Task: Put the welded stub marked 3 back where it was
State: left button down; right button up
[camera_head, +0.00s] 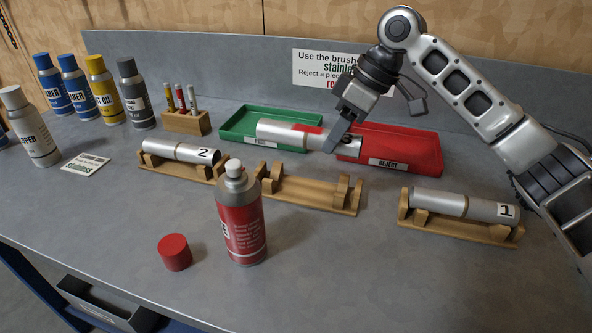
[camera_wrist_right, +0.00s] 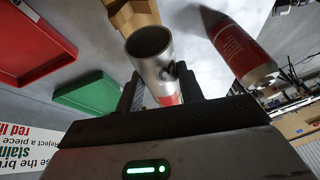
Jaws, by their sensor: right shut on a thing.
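My right gripper (camera_head: 336,136) is shut on a silver welded stub (camera_head: 278,132), holding it about level in the air near the green and red trays. The stub has a red stain near its middle, and a dark mark, not clearly readable, shows at its right end. In the right wrist view the stub (camera_wrist_right: 150,47) sits between the fingers, its open end facing the camera. An empty wooden cradle (camera_head: 305,195) stands in the middle of the bench, nearer than the stub. Stub 2 (camera_head: 180,151) and stub 1 (camera_head: 465,206) lie in their own cradles. My left gripper is not in view.
An uncapped red spray can (camera_head: 241,222) stands in front of the empty cradle, its red cap (camera_head: 174,252) to the left. The green tray (camera_head: 237,125) and red tray (camera_head: 420,153) lie behind. Bottles and a brush block (camera_head: 186,123) stand left.

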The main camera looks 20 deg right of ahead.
jog(key=shift+w+d+r, duration=0.1)
jog(key=shift+w+r, duration=0.25)
jog(key=shift+w, duration=0.05)
jog(key=shift+f+n, duration=0.3)
jog(key=shift+f, duration=0.1)
notch_tip(320, 180, down, 4)
jog(key=shift+s+f, duration=0.1)
jog(key=shift+f, duration=2.25)
jog(key=shift+f, duration=0.2)
jog(key=o, duration=1.2)
jog(key=shift+o, duration=0.2)
